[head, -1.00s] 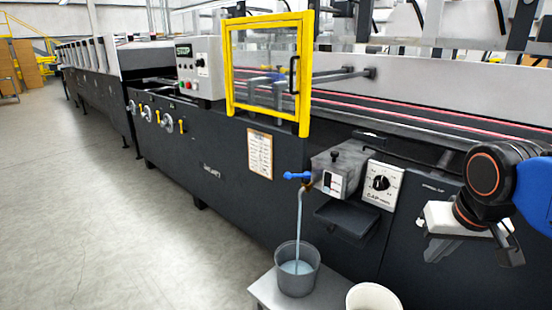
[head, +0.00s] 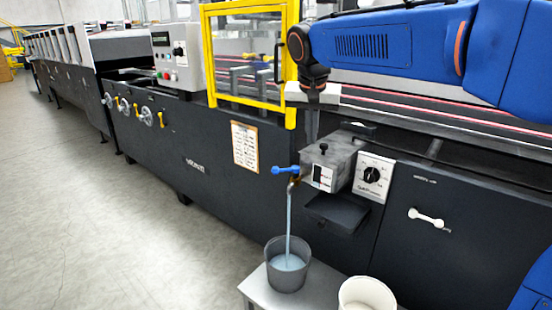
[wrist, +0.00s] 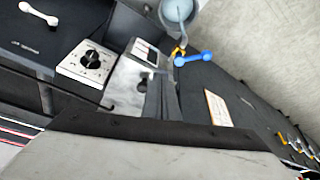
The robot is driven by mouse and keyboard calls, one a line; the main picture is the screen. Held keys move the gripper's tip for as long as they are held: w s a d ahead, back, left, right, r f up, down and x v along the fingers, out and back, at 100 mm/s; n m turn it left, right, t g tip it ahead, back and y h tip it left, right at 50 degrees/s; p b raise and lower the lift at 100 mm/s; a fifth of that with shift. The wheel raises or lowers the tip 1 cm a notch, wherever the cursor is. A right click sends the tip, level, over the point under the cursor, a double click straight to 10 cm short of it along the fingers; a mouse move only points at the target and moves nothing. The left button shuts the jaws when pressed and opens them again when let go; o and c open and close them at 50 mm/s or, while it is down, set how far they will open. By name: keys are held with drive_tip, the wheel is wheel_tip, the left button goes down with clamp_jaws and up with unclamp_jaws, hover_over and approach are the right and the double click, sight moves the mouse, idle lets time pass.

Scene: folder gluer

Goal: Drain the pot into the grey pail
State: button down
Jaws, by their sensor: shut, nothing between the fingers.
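The grey pot (head: 335,163) is mounted on the machine's front, with a level window on its face. Its tap has a blue lever (head: 286,170) sticking out to the left. A pale stream (head: 289,220) runs from the spout into the grey pail (head: 303,275), which holds some bluish liquid. In the wrist view the pot (wrist: 128,92), blue lever (wrist: 194,58) and pail (wrist: 190,22) are beyond my fingers. My gripper (wrist: 160,84) is shut and empty, apart from the lever. In the head view it hangs above and behind the pot, its fingertips hard to make out.
The pail stands on a grey stand (head: 257,291) beside a white bucket (head: 367,293). A dark tray (head: 337,214) juts out below the pot. A dial panel (head: 374,177) is right of the pot; a yellow-framed guard (head: 206,60) rises behind left. The floor at left is clear.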

hover_over(277, 168)
drive_tip(key=w, duration=0.2)
wheel_tip(277, 168, down, 11)
drive_tip(key=m, duration=0.1)
drive_tip(key=shift+s+r, duration=0.15)
drive_tip(key=shift+r, duration=0.05)
drive_tip(key=shift+s+n, duration=0.3)
drive_tip(key=shift+n, duration=0.4)
idle(0.4)
drive_tip(key=shift+s+d+n+y, duration=0.1)
drive_tip(key=shift+s+n+y, duration=0.65)
drive_tip(key=shift+n, duration=0.85)
drive_tip(key=shift+s+d, duration=0.25)
drive_tip(key=shift+s, duration=0.5)
drive_tip(key=shift+s+d, duration=0.1)
